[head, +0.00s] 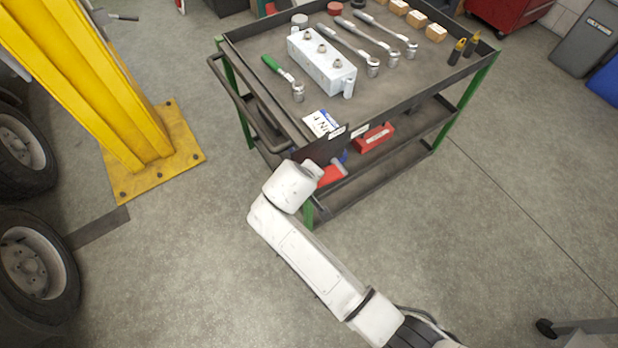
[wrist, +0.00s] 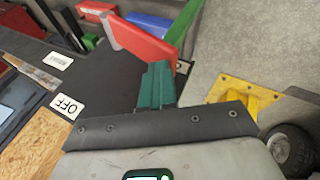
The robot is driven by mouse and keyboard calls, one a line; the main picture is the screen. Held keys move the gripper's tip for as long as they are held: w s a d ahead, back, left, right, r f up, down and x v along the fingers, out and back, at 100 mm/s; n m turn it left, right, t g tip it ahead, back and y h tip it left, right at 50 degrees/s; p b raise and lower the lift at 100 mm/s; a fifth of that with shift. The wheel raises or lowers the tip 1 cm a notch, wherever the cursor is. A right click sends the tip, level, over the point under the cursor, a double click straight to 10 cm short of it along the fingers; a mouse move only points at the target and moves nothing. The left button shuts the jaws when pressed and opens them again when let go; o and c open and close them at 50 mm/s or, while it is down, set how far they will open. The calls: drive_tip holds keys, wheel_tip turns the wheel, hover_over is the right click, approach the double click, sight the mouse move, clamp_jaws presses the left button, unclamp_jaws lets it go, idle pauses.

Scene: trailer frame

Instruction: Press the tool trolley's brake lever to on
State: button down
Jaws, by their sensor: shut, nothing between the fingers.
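The tool trolley (head: 290,127) is a dark grey cart with green legs. Its red brake lever (head: 331,175) shows at the near corner, beside the end of my arm. In the wrist view the red lever (wrist: 142,44) slants across the top centre, beside a dark panel (wrist: 108,78). A white label reading OFF (wrist: 67,106) is on the left, and a second label (wrist: 58,60), unreadable, is above it. My gripper (wrist: 159,68) has green fingers, shut and empty, with tips right by the lever. I cannot tell whether they touch it. My arm hides the gripper in the head view.
The trolley top carries a white block (head: 320,62), a green-handled tool (head: 282,72), several wrenches and wooden blocks. A red box (head: 373,137) is on the shelf below. A yellow post (head: 110,90) and wheels stand left. Floor around the trolley is mostly clear.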

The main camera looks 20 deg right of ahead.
drive_tip(key=shift+r+p, duration=0.25)
drive_tip(key=shift+p, duration=0.25)
drive_tip(key=r+p, duration=0.1)
drive_tip(key=r, duration=0.1)
drive_tip(key=d+r+p, duration=0.1)
drive_tip(key=r+p, duration=0.1)
drive_tip(key=shift+w, duration=0.2)
drive_tip(key=b+v, duration=0.1)
drive_tip(key=v, duration=0.8)
drive_tip(key=shift+s+a, duration=0.4)
drive_tip(key=shift+a, duration=0.05)
drive_tip(key=shift+f, duration=0.1)
drive_tip(key=s+d+f+m+g+y, duration=0.1)
drive_tip(key=s+d+f+m+g, duration=0.1)
drive_tip(key=s+d, duration=0.7)
drive_tip(key=s+d+f+m+g+y, duration=0.2)
drive_tip(key=s+d, duration=0.8)
drive_tip(key=s, duration=0.7)
drive_tip(key=f+m, duration=0.1)
drive_tip(key=m, duration=0.1)
drive_tip(key=shift+s+f+m, duration=0.15)
drive_tip(key=shift+s+m, duration=0.2)
drive_tip(key=shift+m, duration=0.05)
